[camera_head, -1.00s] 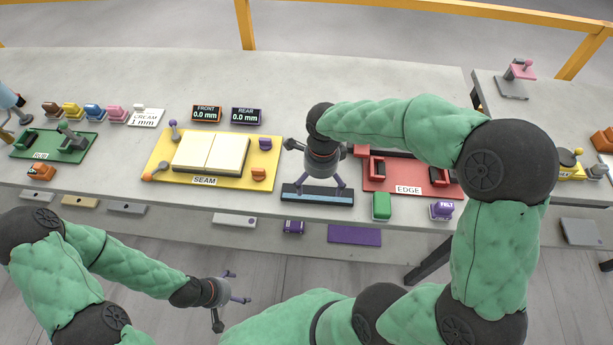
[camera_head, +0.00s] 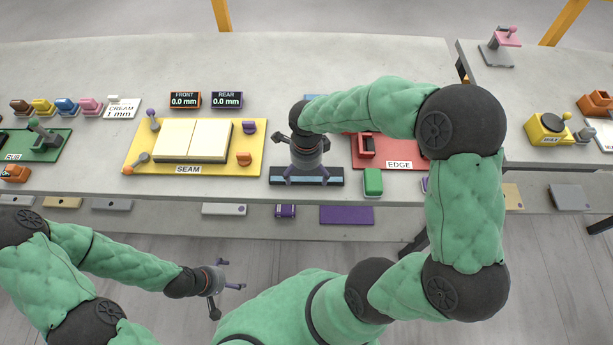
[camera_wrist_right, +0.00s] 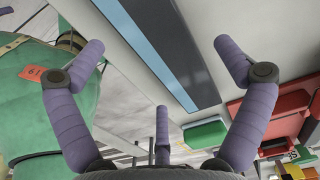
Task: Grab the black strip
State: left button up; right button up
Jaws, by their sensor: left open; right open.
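The black strip (camera_head: 336,177) lies flat near the table's front edge, between the yellow SEAM board and the red EDGE board. It has a blue stripe along it. The strip also shows in the right wrist view (camera_wrist_right: 185,60), running diagonally between and beyond the open fingers. My right gripper (camera_head: 307,179) is open over the strip's middle and hides part of it; I cannot tell whether the fingers touch it. In the right wrist view, my right gripper (camera_wrist_right: 160,75) holds nothing. My left gripper (camera_head: 232,286) is open and empty, in front of the table's edge.
The yellow SEAM board (camera_head: 255,165) is left of the strip and the red EDGE board (camera_head: 385,162) right of it. A green block (camera_head: 373,182) stands close to the strip's right end. Two small displays (camera_head: 205,99) stand behind. A lower shelf holds a purple plate (camera_head: 346,214).

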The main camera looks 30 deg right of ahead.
jog(key=shift+f, duration=0.95)
jog(key=shift+r, duration=0.1)
jog(key=c, duration=1.7)
jog(key=shift+o, duration=0.2)
